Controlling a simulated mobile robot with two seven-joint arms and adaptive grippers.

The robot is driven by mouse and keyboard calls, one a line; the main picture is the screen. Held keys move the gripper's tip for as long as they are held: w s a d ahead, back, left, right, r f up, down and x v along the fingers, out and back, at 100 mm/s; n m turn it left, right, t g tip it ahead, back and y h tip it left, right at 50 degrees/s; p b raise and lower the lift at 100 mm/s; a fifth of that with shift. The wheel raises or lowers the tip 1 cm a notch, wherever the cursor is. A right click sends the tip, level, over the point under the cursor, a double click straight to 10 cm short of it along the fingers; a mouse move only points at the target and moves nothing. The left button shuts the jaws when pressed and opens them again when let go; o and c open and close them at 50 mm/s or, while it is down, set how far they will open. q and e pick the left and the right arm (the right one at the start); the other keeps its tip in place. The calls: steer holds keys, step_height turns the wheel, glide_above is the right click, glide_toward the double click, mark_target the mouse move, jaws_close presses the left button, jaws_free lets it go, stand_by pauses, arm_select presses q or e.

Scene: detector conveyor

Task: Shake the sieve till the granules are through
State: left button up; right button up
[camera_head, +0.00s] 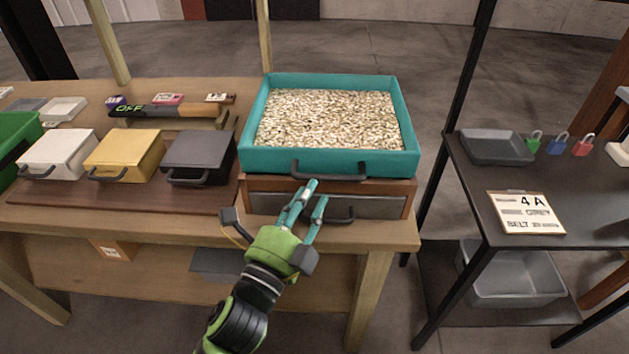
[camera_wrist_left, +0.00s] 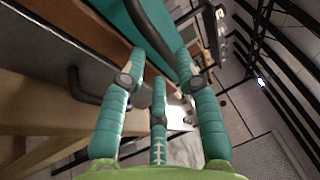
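The sieve is a teal open box (camera_head: 258,110) on top of a wooden unit on the bench in the head view. It is full of pale beige granules (camera_head: 328,120). A dark handle (camera_head: 330,172) is on its front wall. My left gripper (camera_head: 317,191) is just in front of and below this handle, with its fingers apart. In the left wrist view, the gripper (camera_wrist_left: 163,65) shows spread teal fingers, with the dark handle (camera_wrist_left: 151,27) beyond the fingertips. I cannot tell whether a finger touches it. My right gripper is not in view.
Under the sieve is a drawer (camera_head: 285,205) with its own dark handle. White, yellow and black boxes (camera_head: 125,152) stand at the left. A dark table (camera_head: 590,215) at the right holds a grey tray (camera_head: 494,147), padlocks and a sign (camera_head: 526,212). A clear bin (camera_head: 512,280) sits below.

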mark_target(323, 164)
arm_select(q)
steer(key=x, duration=0.5)
steer(key=shift+f+p, duration=0.1)
steer(key=shift+p, duration=0.25)
steer(key=shift+c, duration=0.4)
jaws_close()
steer(key=shift+w, duration=1.65)
steer(key=shift+o, duration=0.4)
jaws_free()
steer(key=shift+s, duration=0.1)
steer(key=v, duration=1.2)
